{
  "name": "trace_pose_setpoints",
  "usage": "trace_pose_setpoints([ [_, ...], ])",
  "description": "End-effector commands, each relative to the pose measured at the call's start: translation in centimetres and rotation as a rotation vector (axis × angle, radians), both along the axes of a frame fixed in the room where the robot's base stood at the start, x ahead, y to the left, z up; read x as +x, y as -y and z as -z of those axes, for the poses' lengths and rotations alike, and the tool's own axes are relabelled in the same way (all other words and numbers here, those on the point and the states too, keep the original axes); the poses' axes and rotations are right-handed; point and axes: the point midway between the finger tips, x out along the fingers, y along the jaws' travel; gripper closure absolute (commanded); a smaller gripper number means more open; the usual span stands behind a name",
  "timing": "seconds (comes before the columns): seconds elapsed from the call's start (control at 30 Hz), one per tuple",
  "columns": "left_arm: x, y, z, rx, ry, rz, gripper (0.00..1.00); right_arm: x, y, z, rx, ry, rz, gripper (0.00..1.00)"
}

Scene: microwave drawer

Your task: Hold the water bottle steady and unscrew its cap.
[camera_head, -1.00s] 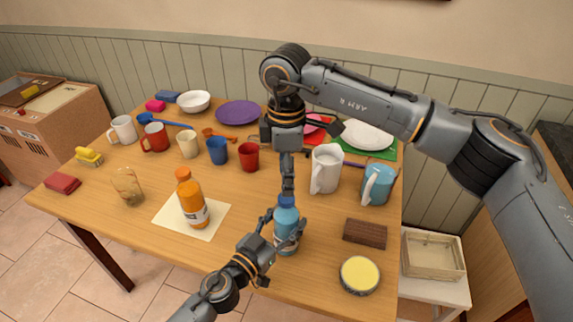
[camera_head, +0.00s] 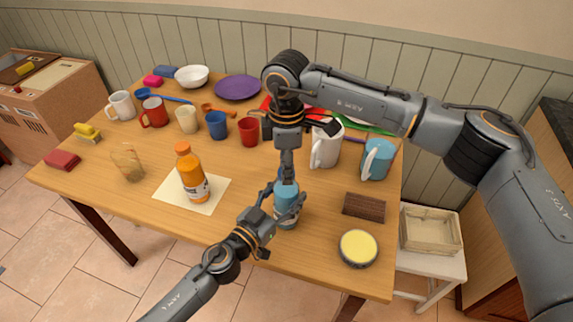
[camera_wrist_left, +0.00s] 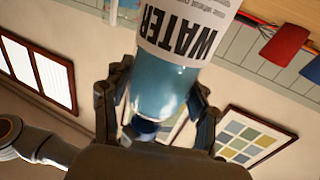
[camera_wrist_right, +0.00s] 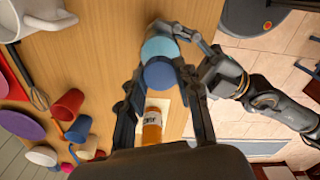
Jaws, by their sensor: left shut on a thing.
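The blue water bottle (camera_head: 286,203) stands upright near the table's front edge. My left gripper (camera_head: 287,212) is shut around its body. In the left wrist view the bottle (camera_wrist_left: 165,85) is between the fingers, with its "WATER" label showing. My right gripper (camera_head: 287,172) points straight down over the bottle's top and hides the cap in the head view. In the right wrist view the dark blue cap (camera_wrist_right: 160,74) lies between the fingertips of the right gripper (camera_wrist_right: 161,80). These fingers are apart on either side of it; I cannot tell whether they touch it.
An orange juice bottle (camera_head: 190,175) stands on a paper sheet (camera_head: 217,189) to the left. A brown block (camera_head: 364,206), a yellow-topped tin (camera_head: 358,248), a white pitcher (camera_head: 326,150) and a blue mug (camera_head: 378,160) are to the right. Several cups stand behind.

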Motion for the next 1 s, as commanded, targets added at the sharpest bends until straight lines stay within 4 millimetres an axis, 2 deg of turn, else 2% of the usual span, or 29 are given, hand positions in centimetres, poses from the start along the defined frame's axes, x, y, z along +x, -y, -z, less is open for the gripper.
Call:
trace_pose_setpoints([
  [0.2,0.01,-0.02,-0.02,0.001,0.001,0.000,1.00,0.04,0.01,-0.03,0.000,0.001,-0.022,1.00],
  [0.33,0.01,-0.01,-0.02,0.001,0.001,0.000,1.00,0.05,0.02,-0.06,-0.001,0.001,-0.178,1.00],
  [1.0,-0.01,0.02,-0.03,0.000,0.001,0.001,1.00,0.10,-0.04,-0.18,-0.001,0.002,-1.650,1.00],
])
